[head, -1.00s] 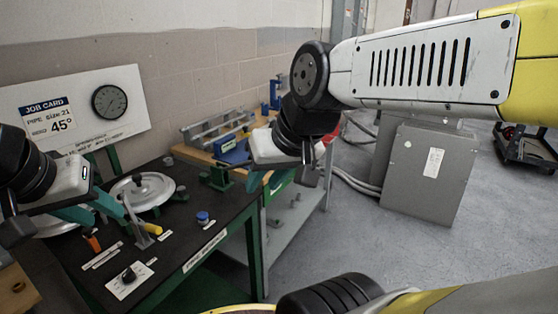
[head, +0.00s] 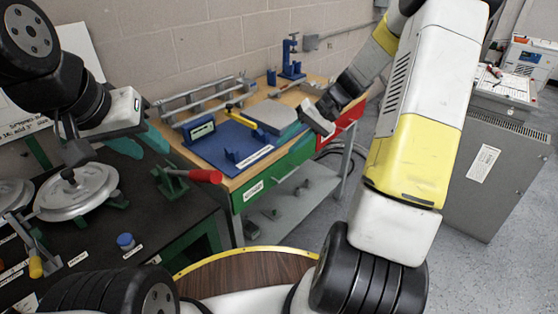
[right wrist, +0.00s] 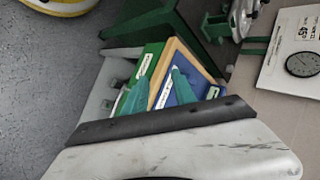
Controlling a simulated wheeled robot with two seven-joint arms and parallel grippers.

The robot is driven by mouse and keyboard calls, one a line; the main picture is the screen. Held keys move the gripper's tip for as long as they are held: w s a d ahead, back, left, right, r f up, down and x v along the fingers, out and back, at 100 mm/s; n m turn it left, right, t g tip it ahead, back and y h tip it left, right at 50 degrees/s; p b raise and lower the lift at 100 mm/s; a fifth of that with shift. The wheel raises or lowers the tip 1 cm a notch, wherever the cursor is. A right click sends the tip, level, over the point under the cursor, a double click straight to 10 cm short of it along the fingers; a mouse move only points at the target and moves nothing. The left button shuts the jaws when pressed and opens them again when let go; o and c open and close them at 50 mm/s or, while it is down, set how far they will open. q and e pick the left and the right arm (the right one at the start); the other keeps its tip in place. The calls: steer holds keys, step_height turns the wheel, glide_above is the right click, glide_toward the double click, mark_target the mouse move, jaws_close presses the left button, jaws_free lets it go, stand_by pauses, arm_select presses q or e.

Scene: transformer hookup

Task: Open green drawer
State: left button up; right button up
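The green drawer (head: 280,172) is in the front of the wooden-topped workbench (head: 222,178), with a white label on its left part. It looks closed. In the right wrist view the green drawer (right wrist: 152,58) shows beyond and between my fingers. My right gripper (head: 297,133) is above the bench's right part, close to the front edge, and its fingers are partly hidden in the head view. In the wrist view the right gripper (right wrist: 158,90) has its two teal fingers apart with nothing between them. My left gripper (head: 142,143) is open and empty over the dark table.
A red drawer (head: 338,138) is right of the green one. A blue plate (head: 215,150) and a grey block (head: 270,114) lie on the bench. A red-handled clamp (head: 180,178) stands on the dark table (head: 150,210). A grey cabinet (head: 500,180) is at right.

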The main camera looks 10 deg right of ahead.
steer(key=w+d+f+m+t+y, duration=0.1)
steer(key=w+d+f+y, duration=0.15)
steer(key=f, duration=0.35)
steer(key=w+d+f+m+t+y, duration=0.1)
steer(key=w+d+f, duration=0.15)
steer(key=f, duration=0.25)
steer(key=m+t+y, duration=0.2)
steer(key=m+t, duration=0.2)
steer(key=t, duration=0.1)
glide_toward(288, 174)
steer(key=x, duration=1)
steer(key=shift+f, duration=0.3)
jaws_close()
steer(key=shift+d, duration=0.1)
